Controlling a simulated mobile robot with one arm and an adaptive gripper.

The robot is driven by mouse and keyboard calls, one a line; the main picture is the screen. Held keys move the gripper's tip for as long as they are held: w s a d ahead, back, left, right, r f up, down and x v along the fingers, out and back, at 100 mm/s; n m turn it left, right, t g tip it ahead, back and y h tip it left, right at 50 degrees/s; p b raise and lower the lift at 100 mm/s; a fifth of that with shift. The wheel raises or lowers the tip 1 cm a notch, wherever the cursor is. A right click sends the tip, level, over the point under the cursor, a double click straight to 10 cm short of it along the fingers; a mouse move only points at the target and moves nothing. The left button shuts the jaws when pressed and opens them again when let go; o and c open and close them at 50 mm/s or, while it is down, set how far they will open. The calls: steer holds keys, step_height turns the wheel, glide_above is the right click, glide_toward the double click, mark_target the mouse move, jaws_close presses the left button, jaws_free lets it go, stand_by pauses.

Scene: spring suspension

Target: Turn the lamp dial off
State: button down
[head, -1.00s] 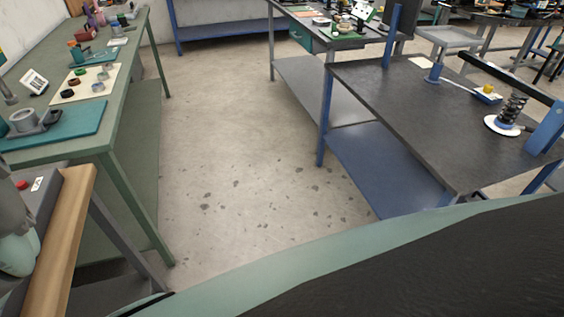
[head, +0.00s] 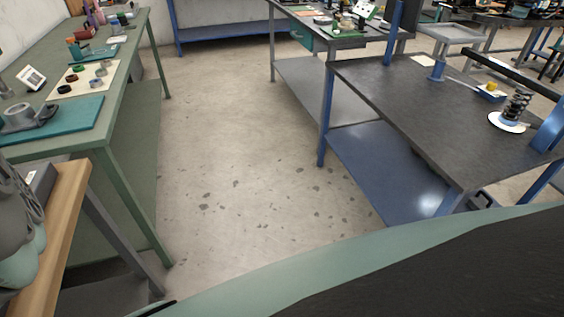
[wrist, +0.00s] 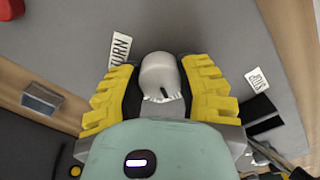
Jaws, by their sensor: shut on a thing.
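In the wrist view a pale grey, rounded dial (wrist: 161,76) with a dark mark near its lower edge sits on a grey panel (wrist: 200,25). My gripper (wrist: 165,85), with yellow fingers and dark pads, is shut on the dial, one finger on each side. A white label reading "TURN" (wrist: 119,48) lies left of it, and another small label (wrist: 256,80) lies to the right, its text unclear. The dial is hidden in the head view, where part of my arm covers the panel at the left edge. I cannot see a lamp that is clearly tied to the dial.
A red round part (wrist: 12,8) and a metal block (wrist: 42,99) lie left of the dial. The wooden edge (head: 62,230) borders the panel. A green bench (head: 125,100) stands at left, a dark bench (head: 415,110) at right. The floor between is clear.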

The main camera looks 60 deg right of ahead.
stand_by(0.4)
steer(key=c, duration=0.5)
jaws_free()
step_height(320, 180, up, 12)
steer(key=shift+r, duration=0.1)
stand_by(0.4)
